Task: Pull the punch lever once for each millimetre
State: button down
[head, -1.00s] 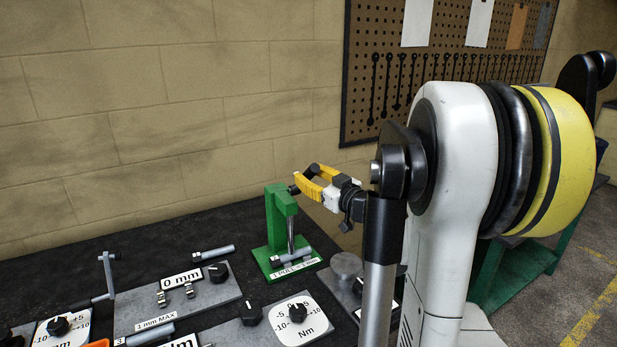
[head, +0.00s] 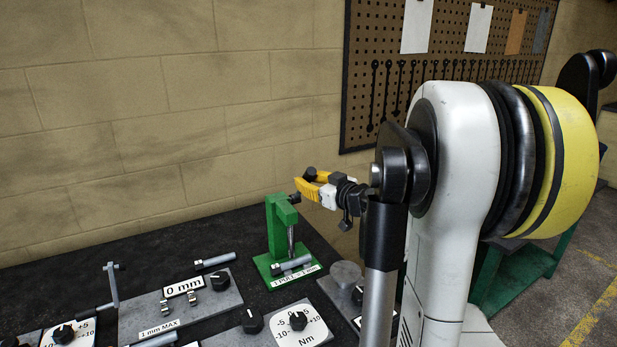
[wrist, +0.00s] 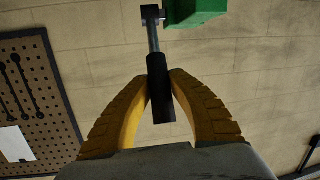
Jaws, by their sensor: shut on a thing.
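The green punch press (head: 277,222) stands on the bench, its base labelled "1 PULL = 1 mm" (head: 296,277). My gripper (head: 302,186) is at the upper right of the press. In the wrist view my gripper (wrist: 160,80) is shut on the black grip of the punch lever (wrist: 162,105). The lever's steel rod runs from the grip to a dark block beside the press's green body (wrist: 195,8). In the head view the yellow fingers mostly hide the lever. A metal cylinder (head: 291,265) lies across the press base.
A grey plate with a "0 mm" sign (head: 184,286) and a "1 mm MAX" label is left of the press. Dial panels, one marked Nm (head: 298,322), stand in front. A round metal piece (head: 345,274) is right of the press. A pegboard (head: 400,100) hangs behind.

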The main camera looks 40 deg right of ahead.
jog(key=w+d+r+g+y+p, duration=0.1)
jog(key=w+d+r+g+p, duration=0.1)
jog(key=w+g+p, duration=0.8)
jog(key=shift+w+d+m+y+p, duration=0.2)
jog(key=shift+m+y+p, duration=0.15)
jog(key=shift+p, duration=0.7)
jog(key=c, duration=1.5)
grip_release()
jog(key=shift+w+f, duration=0.1)
jog(key=shift+o, duration=0.2)
jog(key=v, duration=1.2)
jog(key=shift+w, duration=0.2)
